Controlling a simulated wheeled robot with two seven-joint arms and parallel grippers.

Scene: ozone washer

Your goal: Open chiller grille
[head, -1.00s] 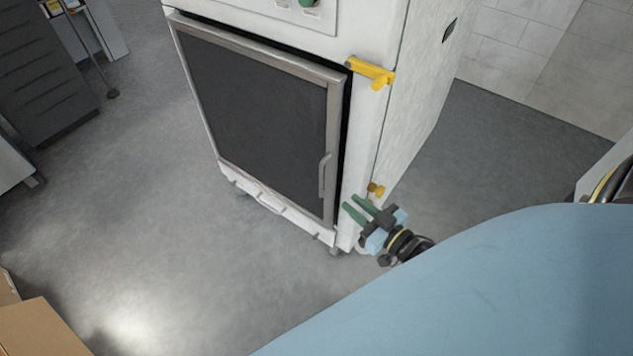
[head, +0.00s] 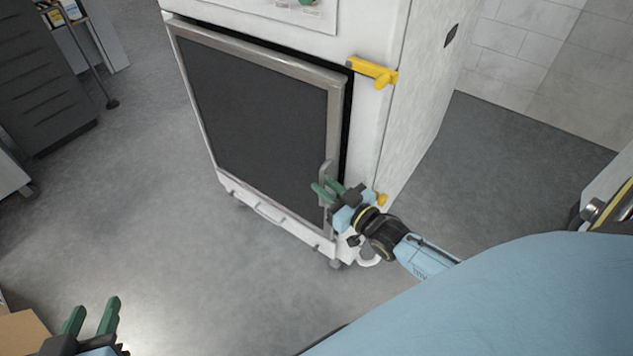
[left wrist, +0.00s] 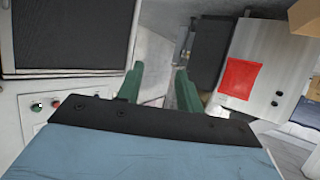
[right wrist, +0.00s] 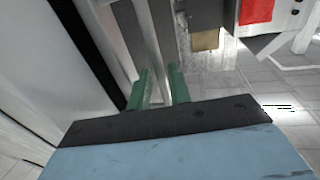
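The chiller grille (head: 258,110) is a dark panel in a grey metal frame on the front of the white cabinet. A dark gap shows along its top and right edges. Its vertical handle (head: 325,170) is low on the right side of the frame. My right gripper (head: 322,187) is at the lower part of this handle with its green fingers apart. In the right wrist view the handle bar (right wrist: 146,45) runs down toward the space between the fingers (right wrist: 160,82); I cannot tell if they touch it. My left gripper (head: 92,312) is open and empty at the lower left, away from the grille.
A yellow latch (head: 373,72) sticks out at the cabinet's upper right edge, and a smaller yellow piece (head: 381,199) is below it. A dark drawer cabinet (head: 40,85) stands at the far left. A cardboard box (head: 22,332) is at the lower left. The floor before the chiller is clear.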

